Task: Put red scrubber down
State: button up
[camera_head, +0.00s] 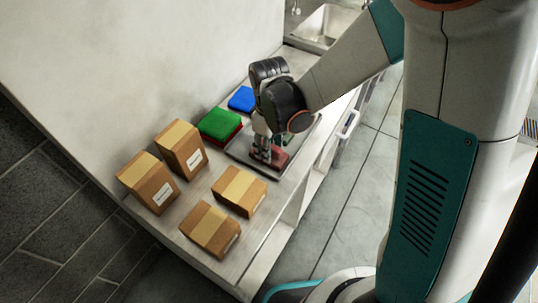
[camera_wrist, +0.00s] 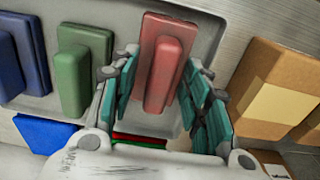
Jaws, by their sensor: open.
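The red scrubber (camera_wrist: 162,66) lies in a grey tray (camera_wrist: 125,28), with its raised handle upward. In the head view the red scrubber (camera_head: 279,158) shows under my gripper (camera_head: 264,153). In the wrist view my gripper (camera_wrist: 160,85) has its two teal-padded fingers apart, one on each side of the handle. The jaws are open. I cannot tell whether a finger still touches the handle. In the head view, my arm and gripper hide part of the tray.
A green scrubber (camera_wrist: 82,70) and a blue scrubber (camera_wrist: 25,50) lie left of the red one in the tray. A green pad (camera_head: 219,122) on a red pad and a blue pad (camera_head: 242,98) sit by the wall. Several cardboard boxes (camera_head: 240,190) stand at the counter's near end.

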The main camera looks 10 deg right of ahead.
jog(key=shift+f, duration=0.15)
jog(key=shift+c, duration=0.5)
grip_shut()
